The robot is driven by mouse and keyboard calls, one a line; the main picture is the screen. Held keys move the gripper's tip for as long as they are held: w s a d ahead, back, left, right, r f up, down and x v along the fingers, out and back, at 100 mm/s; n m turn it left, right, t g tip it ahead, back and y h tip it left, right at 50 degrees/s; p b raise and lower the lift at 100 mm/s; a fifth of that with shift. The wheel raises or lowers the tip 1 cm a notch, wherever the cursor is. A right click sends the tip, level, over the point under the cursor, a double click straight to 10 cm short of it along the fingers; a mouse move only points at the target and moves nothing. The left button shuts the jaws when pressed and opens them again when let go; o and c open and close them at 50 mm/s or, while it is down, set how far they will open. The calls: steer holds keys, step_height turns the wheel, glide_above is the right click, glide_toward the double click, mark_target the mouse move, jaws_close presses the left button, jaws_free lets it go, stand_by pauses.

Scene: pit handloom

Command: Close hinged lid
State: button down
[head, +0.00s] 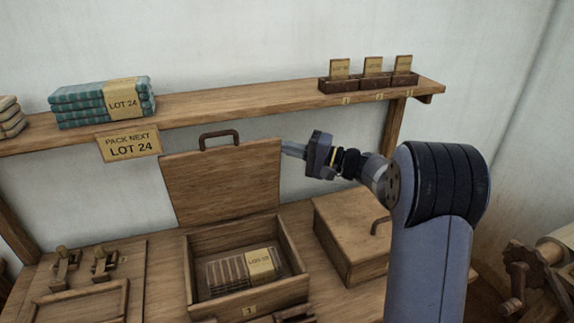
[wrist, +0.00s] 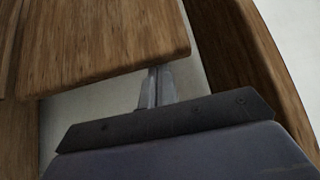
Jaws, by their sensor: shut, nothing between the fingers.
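The hinged lid (head: 222,182) of a wooden box stands open, raised at the back of the box (head: 249,310), with a dark handle (head: 219,140) on its top edge. The box holds a bundle labelled as a lot (head: 228,271); its number is too small to read surely. My gripper (head: 287,149) is shut and empty at the lid's upper right corner; I cannot tell if it touches. In the wrist view, the shut fingers (wrist: 157,88) reach to the edge of a wooden panel (wrist: 110,40), which looks like the lid.
A second box with its lid down (head: 350,235) stands to the right. A shelf (head: 230,101) above carries blue cloth (head: 85,104) and small card holders (head: 368,83). A sign (head: 130,144) hangs from it. Wooden fittings (head: 85,265) lie at the left.

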steer(key=s+d+f+n+y+b, duration=0.2)
steer(key=s+b, duration=0.4)
steer(key=b, duration=0.6)
steer(key=s+d+f+n+g+y+b, duration=0.1)
steer(key=s+f+n+y+b, duration=0.1)
steer(key=s+f+n+b, duration=0.2)
steer(key=shift+s+d+f+b, duration=0.4)
steer(key=shift+s+b, duration=1.25)
steer(key=shift+b, duration=2.2)
